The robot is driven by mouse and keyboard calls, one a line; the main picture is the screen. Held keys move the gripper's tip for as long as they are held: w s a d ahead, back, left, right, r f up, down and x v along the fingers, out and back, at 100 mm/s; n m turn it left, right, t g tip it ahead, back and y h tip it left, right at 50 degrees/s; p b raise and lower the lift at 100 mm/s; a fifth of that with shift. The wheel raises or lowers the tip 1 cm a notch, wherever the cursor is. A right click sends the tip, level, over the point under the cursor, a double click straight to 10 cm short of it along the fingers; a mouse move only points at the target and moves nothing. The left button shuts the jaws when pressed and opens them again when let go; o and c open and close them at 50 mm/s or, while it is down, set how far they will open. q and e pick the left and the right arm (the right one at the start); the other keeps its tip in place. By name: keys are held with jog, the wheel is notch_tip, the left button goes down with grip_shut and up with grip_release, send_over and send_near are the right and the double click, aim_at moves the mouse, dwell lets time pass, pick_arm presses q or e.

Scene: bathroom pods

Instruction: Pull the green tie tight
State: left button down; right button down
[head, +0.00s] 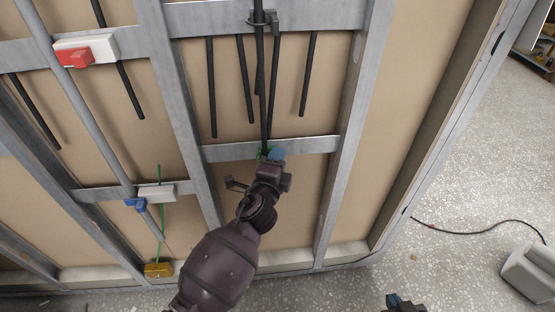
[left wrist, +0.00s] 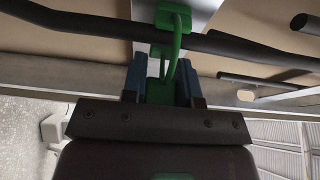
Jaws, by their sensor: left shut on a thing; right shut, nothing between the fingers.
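The green tie (left wrist: 174,22) is looped around a black cable (left wrist: 110,32) in the left wrist view. Its curved strap comes down from the cable to between my left gripper's blue fingers (left wrist: 164,84). In the head view, only a small bit of the green tie (head: 262,153) shows beside my left gripper (head: 272,156), at the middle crossbar. My left gripper is shut on the tie just below the cable; the fingers hide the gripped part. How snug the loop is around the cable cannot be told. My right gripper (head: 397,301) is shut and empty at the bottom edge, away from the wall.
The metal stud frame (head: 340,190) has beige panels and several hanging black cables (head: 210,85). A grey pipe (head: 75,95) crosses at left, with a red and white clamp (head: 85,50) and a blue and white clamp (head: 150,196).

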pick_arm(q)
jog(key=s, duration=0.4)
jog(key=shift+s+d+f+p, duration=0.15)
jog(key=shift+d+p, duration=0.1)
jog(key=shift+p, duration=0.05)
jog(key=c, duration=0.9)
grip_release()
jog(key=shift+s, duration=0.15)
jog(key=v, duration=1)
jog(key=shift+s+a, duration=0.15)
jog(key=shift+s, duration=0.15)
